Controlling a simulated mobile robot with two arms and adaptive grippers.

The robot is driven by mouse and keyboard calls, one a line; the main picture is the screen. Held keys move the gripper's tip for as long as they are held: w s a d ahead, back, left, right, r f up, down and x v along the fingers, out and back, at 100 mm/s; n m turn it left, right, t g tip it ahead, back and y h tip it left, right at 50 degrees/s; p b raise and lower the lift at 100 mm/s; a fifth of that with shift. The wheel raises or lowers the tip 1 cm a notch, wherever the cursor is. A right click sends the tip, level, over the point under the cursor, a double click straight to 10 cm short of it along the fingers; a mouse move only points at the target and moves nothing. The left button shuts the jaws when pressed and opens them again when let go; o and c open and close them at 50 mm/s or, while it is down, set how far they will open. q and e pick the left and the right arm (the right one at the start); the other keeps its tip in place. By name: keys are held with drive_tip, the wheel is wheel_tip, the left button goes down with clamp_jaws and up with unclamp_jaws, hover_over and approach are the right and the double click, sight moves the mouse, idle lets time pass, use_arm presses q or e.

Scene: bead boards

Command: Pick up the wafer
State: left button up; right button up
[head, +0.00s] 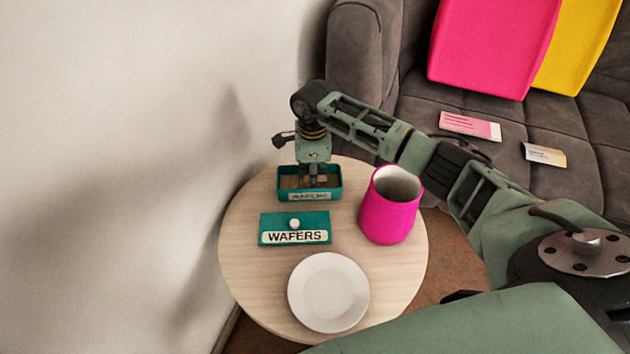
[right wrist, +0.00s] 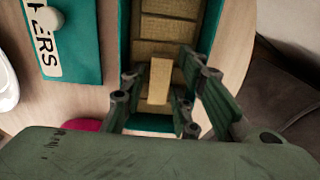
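The teal wafer box (head: 337,186) stands open on the round table, and several tan wafers lie in a row in it. One pale wafer (right wrist: 160,82) sits crosswise to the others in the right wrist view. My right gripper (head: 316,180) points down into the box. In the right wrist view its fingers (right wrist: 162,88) stand spread on both sides of this wafer, with a small gap visible. In the head view the gripper hides most of the wafers. My left gripper is not in view.
On the table (head: 250,205), the teal WAFERS lid (head: 268,226) with a white knob lies before the box. A pink cup (head: 388,215) is at right, close to my right arm. A white plate (head: 328,292) is in front. A wall (head: 120,150) rises at left, a grey sofa (head: 365,60) behind.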

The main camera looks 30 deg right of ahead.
drive_tip(key=shift+c, duration=0.3)
drive_tip(key=c, duration=0.4)
